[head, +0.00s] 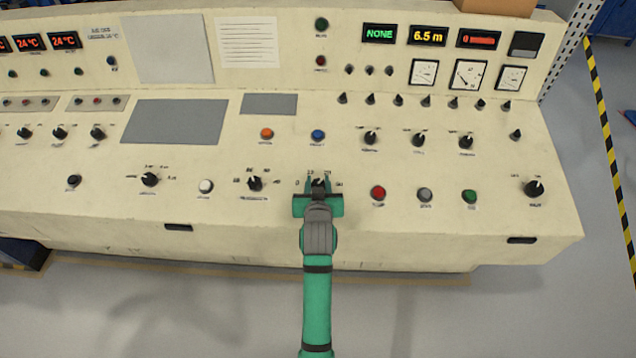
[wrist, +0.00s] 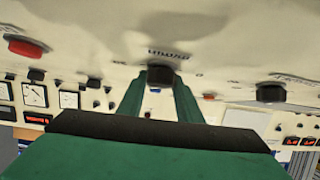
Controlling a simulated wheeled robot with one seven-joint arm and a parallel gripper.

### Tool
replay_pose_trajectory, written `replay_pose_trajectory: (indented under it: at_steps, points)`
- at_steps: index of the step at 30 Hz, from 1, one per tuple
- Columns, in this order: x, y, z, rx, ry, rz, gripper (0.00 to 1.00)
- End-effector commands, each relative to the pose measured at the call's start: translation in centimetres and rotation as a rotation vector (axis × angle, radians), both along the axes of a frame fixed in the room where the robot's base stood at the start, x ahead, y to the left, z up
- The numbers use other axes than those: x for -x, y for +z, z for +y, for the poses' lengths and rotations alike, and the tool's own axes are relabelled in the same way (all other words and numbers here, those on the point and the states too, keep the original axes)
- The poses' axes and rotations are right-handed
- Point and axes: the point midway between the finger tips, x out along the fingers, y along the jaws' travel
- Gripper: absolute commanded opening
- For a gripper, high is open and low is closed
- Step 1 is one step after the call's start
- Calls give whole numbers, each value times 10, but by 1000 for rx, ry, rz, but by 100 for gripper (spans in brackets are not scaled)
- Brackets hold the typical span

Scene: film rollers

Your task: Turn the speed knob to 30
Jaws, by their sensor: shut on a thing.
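The speed knob (head: 318,183) is a small black knob on the sloped cream panel, with printed marks in an arc around it. My green gripper (head: 318,186) reaches it from the front, with one finger on each side. In the wrist view my gripper (wrist: 160,80) is shut on the knob (wrist: 160,76), which shows dark between the fingertips. The gripper hides the lower part of the knob in the head view. The printed numbers are too small to read surely, and I cannot tell exactly where the pointer stands.
Another black knob (head: 255,183) is to the left, and a red button (head: 378,193) is to the right. An orange button (head: 267,133) and a blue button (head: 318,135) are above. A display (head: 380,34) reads NONE and another (head: 428,36) reads 6.5 m.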

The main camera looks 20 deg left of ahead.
Motion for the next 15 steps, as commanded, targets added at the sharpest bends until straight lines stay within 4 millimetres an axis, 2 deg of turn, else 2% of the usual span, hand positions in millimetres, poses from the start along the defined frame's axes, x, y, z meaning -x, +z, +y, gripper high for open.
replay_pose_trajectory:
  at_steps: [15]
  points:
    - [0,1,1,-95,-427,27,10]
